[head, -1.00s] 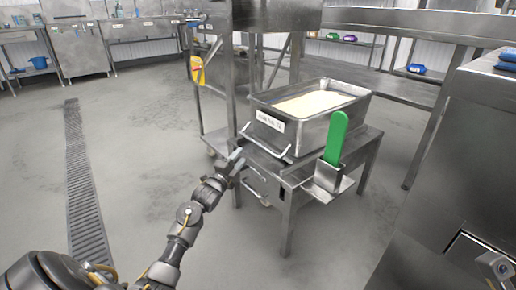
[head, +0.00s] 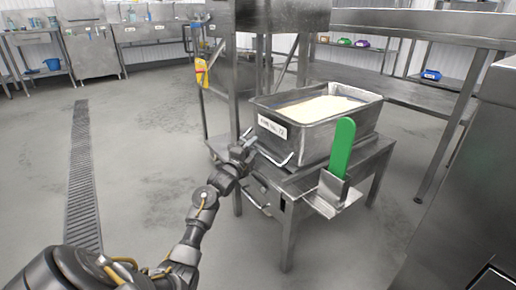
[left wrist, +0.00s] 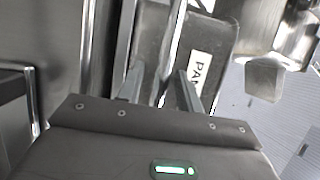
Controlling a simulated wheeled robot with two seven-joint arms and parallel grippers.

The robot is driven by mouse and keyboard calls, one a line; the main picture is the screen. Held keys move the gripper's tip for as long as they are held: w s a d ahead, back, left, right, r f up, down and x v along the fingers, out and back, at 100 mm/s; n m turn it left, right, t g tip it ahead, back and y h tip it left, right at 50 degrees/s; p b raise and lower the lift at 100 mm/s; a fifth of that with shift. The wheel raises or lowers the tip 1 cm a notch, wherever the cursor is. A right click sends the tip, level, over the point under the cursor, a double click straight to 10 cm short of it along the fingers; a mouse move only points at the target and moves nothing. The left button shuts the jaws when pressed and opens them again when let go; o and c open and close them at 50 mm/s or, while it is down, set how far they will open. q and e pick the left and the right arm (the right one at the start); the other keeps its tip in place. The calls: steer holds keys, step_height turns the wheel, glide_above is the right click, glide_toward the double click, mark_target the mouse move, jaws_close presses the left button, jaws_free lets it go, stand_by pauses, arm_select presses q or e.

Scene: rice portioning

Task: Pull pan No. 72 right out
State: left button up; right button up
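Pan No. 72 (head: 318,138) is a deep steel pan holding pale rice (head: 318,108), standing on a small steel stand (head: 350,165). Its front carries a white label (head: 271,127), and a wire handle (head: 277,158) juts out below it. My left gripper (head: 250,150) is at the left end of this handle. In the left wrist view the left gripper (left wrist: 162,85) has its fingers apart, with a bright bar (left wrist: 174,48) running between them; contact cannot be told. The pan's label (left wrist: 200,74) shows just beyond the right finger. My right gripper is not in view.
A green-handled tool (head: 342,148) stands in a holder (head: 335,195) at the stand's right front corner. A steel upright (head: 238,80) rises behind my left gripper. A steel counter (head: 450,150) stands at the right. The floor at the left is open.

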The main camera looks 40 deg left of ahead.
arm_select(q)
steer(key=shift+c, duration=0.4)
steer(key=c, duration=0.7)
jaws_close()
